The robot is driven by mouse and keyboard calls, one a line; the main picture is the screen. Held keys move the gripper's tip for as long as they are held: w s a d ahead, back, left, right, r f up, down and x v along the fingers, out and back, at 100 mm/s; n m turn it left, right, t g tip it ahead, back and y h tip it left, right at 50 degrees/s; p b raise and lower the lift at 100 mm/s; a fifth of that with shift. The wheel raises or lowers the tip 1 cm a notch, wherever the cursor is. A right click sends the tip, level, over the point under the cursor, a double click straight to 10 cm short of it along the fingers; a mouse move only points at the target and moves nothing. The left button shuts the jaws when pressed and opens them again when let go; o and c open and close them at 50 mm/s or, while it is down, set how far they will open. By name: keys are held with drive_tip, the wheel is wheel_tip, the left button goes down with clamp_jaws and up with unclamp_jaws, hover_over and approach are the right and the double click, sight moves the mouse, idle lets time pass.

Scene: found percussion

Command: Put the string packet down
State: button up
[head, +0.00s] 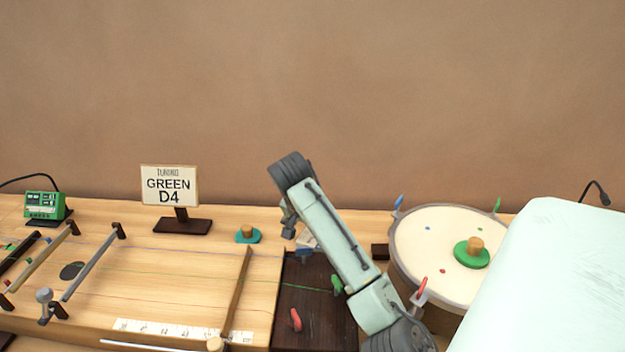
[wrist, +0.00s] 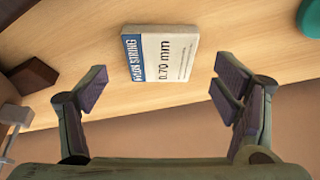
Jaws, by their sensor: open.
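The string packet (wrist: 160,54) is a small white box with a blue band, printed "0.70 mm". In the wrist view it rests on the wooden bench, ahead of and between my open fingers, with a gap to each. In the head view only a pale part of the packet (head: 306,240) shows behind my arm. My gripper (wrist: 160,92) is open and empty, its two dark-padded fingers spread wide. In the head view my gripper (head: 289,222) is partly hidden by my own wrist.
A teal disc with a wooden knob (head: 248,235) sits left of the packet. A dark wooden block (head: 380,251) and a round drum (head: 440,232) stand to the right. A stringed board (head: 170,285) lies front left; a "GREEN D4" sign (head: 170,186) stands behind it.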

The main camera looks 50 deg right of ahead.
drive_tip(key=w+v, duration=0.1)
drive_tip(key=v, duration=0.8)
drive_tip(key=shift+s, duration=0.5)
drive_tip(key=shift+a, duration=0.15)
